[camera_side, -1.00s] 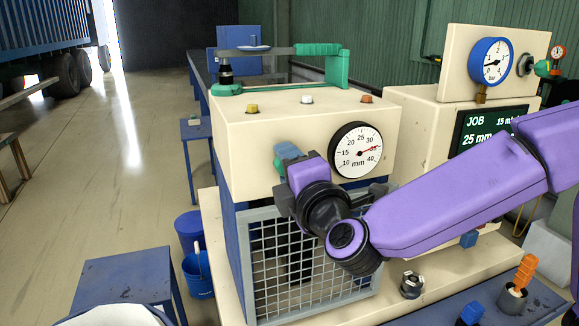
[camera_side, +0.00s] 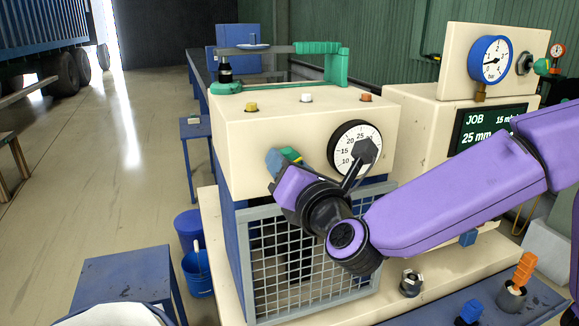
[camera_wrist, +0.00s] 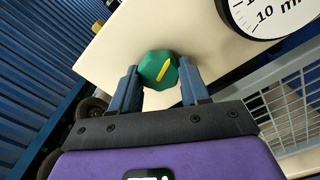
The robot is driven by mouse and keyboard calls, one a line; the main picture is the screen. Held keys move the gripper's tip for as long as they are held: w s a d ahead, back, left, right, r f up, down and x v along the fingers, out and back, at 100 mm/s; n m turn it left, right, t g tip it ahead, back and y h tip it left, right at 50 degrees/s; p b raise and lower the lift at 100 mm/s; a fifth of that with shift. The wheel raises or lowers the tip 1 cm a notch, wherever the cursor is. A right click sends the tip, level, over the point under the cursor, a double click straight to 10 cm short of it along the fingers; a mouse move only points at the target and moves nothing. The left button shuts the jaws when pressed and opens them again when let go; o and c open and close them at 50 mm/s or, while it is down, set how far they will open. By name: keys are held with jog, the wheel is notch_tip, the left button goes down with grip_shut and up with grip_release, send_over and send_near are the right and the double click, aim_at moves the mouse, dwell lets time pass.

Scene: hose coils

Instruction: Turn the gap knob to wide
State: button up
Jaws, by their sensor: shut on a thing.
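The green, many-sided knob (camera_wrist: 150,62) with a yellow pointer bar is on the cream machine front, left of the mm dial. In the wrist view the bar slants from lower left to upper right. My gripper (camera_wrist: 158,75) is shut on the knob, a blue finger on each side. In the side view a bit of the knob (camera_side: 291,155) shows beside my gripper (camera_side: 282,159). The mm dial (camera_side: 345,137) is partly covered by a dark part of my wrist, which hides its needle. No marks around the knob are readable.
A wire-mesh guard (camera_side: 300,265) stands below the machine box (camera_side: 235,150). A screen (camera_side: 490,130) at right reads JOB and 25 mm. A blue pressure gauge (camera_side: 490,60) is above it. Blue buckets (camera_side: 198,270) stand at lower left.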

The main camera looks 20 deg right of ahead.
jog(key=shift+n, duration=0.6)
jog(key=shift+f, duration=0.1)
jog(key=o, duration=1.1)
jog(key=shift+c, duration=0.2)
jog(key=s, duration=1.7)
jog(key=shift+s, duration=0.25)
jog(key=shift+d, duration=0.1)
